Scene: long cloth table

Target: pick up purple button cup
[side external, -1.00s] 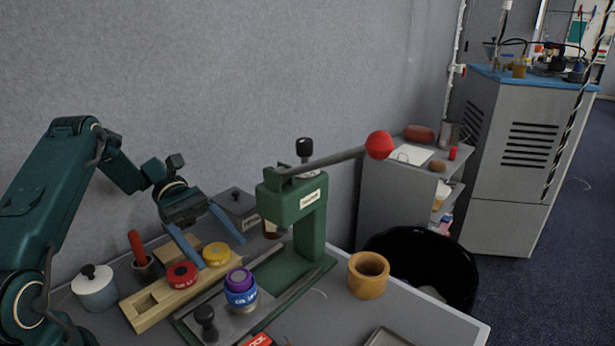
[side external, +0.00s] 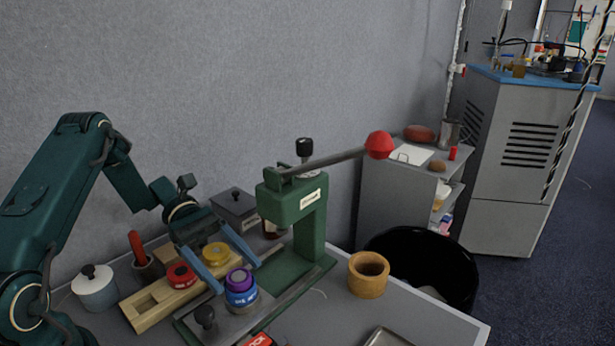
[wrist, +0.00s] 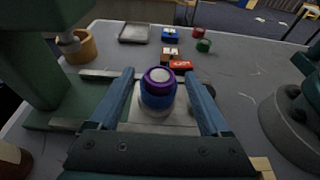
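The purple button cup (side external: 239,278) sits on top of a blue labelled cup (side external: 241,298) on the press's light sliding plate. In the wrist view the purple cup (wrist: 159,76) shows as a purple ring with a pale centre, above the blue part (wrist: 158,96). My gripper (side external: 239,279) is open, with its two blue fingers on either side of the purple cup. In the wrist view my gripper's fingers (wrist: 160,92) stand apart with a gap on both sides of the cup. I cannot see them touching it.
The green press (side external: 305,215) with its red-knobbed lever stands right of the cup. A wooden rack (side external: 145,312) holds red (side external: 181,275) and yellow (side external: 216,254) pieces. A black-knobbed part (side external: 206,317) stands at the front. A wooden cup (side external: 368,275) stands farther right.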

